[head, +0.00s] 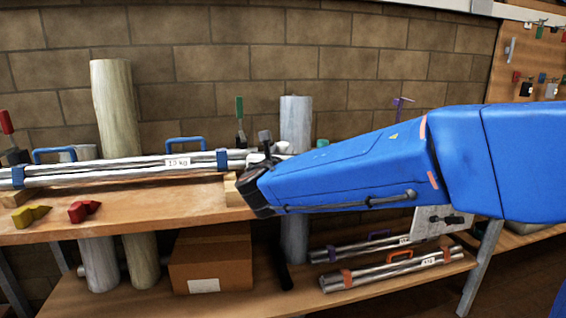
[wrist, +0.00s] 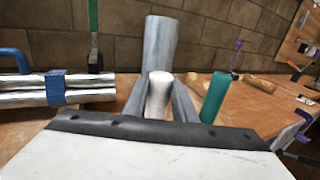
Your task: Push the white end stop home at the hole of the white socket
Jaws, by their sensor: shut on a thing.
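In the wrist view the white end stop (wrist: 158,96) stands as a pale rounded peg between the two grey fingers of my gripper (wrist: 160,102). The gripper is shut on it. In the head view my gripper (head: 264,146) is at the right end of a bundle of metal tubes, above the bench; its fingers are small and partly hidden by my arm there. I cannot make out the white socket or its hole in either view.
The tube bundle (head: 130,168), with blue straps and handles, lies along the bench (head: 150,208). A green-handled clamp (wrist: 93,35) stands behind. A teal cylinder (wrist: 215,97) is right of my fingers. A grey cylinder (wrist: 162,45) rises behind them. Red (head: 84,211) and yellow (head: 30,215) pieces lie at left.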

